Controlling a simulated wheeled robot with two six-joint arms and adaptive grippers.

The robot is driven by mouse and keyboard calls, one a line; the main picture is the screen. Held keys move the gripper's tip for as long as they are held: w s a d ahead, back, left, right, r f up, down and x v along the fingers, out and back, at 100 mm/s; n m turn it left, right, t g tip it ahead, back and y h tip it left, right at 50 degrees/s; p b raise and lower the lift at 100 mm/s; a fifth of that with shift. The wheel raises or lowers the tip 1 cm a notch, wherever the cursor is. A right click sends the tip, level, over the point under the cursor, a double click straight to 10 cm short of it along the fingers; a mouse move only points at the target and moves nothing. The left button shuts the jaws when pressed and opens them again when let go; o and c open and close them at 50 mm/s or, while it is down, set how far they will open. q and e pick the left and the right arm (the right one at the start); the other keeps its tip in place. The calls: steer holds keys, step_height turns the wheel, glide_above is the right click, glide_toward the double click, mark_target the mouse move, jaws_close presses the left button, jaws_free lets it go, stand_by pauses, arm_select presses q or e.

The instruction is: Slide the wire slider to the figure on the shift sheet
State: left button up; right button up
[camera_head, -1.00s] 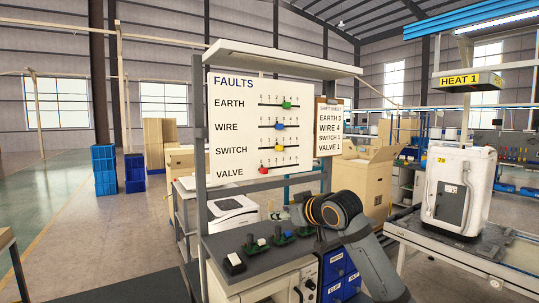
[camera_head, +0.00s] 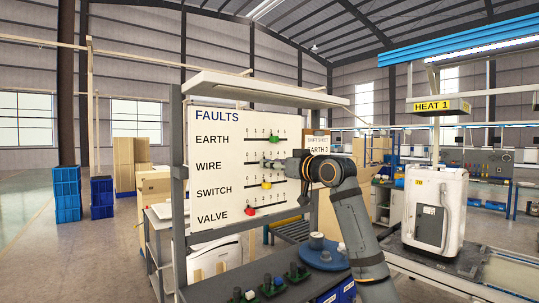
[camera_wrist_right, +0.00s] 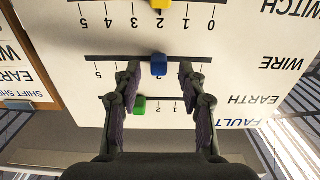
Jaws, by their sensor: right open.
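The white FAULTS board (camera_head: 225,215) carries a row of sliders. The blue wire slider (camera_wrist_right: 159,65) sits at about 2 on its scale, which shows upside down in the right wrist view. My right gripper (camera_wrist_right: 159,76) is open, with one finger on each side of the blue slider and gaps between. In the head view this gripper (camera_head: 273,164) is at the WIRE row and covers the slider. The shift sheet (camera_head: 318,141) is mostly hidden behind my right arm; its EARTH line shows. My left gripper is out of view.
The green earth slider (camera_head: 275,140) is just above, close to my fingers; the yellow switch slider (camera_head: 267,184) and red valve slider (camera_head: 250,211) are below. A shelf (camera_head: 265,88) overhangs the board. A bench with small parts (camera_head: 268,285) stands below.

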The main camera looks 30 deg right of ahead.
steer(key=shift+w+r+p, duration=0.15)
steer(key=shift+w+p, duration=0.2)
steer(key=shift+w, duration=0.55)
steer(key=shift+c, duration=0.6)
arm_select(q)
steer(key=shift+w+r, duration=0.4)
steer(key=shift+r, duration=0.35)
arm_select(e)
jaws_close()
